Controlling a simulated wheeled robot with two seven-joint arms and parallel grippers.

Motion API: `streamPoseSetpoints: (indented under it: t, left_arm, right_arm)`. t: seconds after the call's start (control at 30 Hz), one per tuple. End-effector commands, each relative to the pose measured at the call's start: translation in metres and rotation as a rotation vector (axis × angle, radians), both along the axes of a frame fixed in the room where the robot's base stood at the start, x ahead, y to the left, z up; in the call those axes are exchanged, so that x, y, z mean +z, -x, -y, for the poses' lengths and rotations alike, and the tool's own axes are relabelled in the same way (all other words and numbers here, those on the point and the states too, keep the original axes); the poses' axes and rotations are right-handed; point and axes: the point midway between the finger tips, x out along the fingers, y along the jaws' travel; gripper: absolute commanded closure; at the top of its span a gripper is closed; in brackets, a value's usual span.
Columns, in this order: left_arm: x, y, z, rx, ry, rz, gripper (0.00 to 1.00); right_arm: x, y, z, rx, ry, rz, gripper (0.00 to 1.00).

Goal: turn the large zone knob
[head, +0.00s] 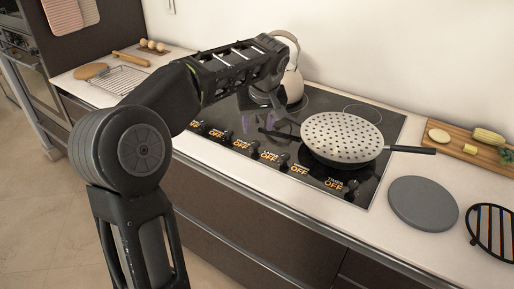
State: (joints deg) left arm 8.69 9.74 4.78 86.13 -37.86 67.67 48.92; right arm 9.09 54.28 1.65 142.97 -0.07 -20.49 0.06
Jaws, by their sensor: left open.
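A row of dark knobs with orange OFF labels runs along the front edge of the black cooktop (222,113). One knob (284,160) is near the middle of the row and another knob (351,188) is at its right end. The small print above the labels is too small to tell which is the large zone knob. My left gripper (277,124) is open and points down over the cooktop, behind the knob row and left of the pan. It appears apart from the knobs. My right gripper is out of view.
A pan with a perforated light cover (342,137) stands on the right of the cooktop, its handle pointing right. A kettle (291,84) stands behind my left gripper. A grey round mat (423,203), a trivet (492,232) and a cutting board (462,146) lie to the right.

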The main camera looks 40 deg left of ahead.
Motion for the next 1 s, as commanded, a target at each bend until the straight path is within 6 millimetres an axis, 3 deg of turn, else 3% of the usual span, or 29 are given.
streamPoseSetpoints:
  t: [0.47,1.0]
  left_arm:
    - [-0.006,-0.001,-0.001,0.0,0.0,-0.001,0.53]
    - [-0.069,-0.019,-0.02,0.0,0.001,-0.002,0.53]
  right_arm:
    - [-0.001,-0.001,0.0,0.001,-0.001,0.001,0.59]
    - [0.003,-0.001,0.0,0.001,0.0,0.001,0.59]
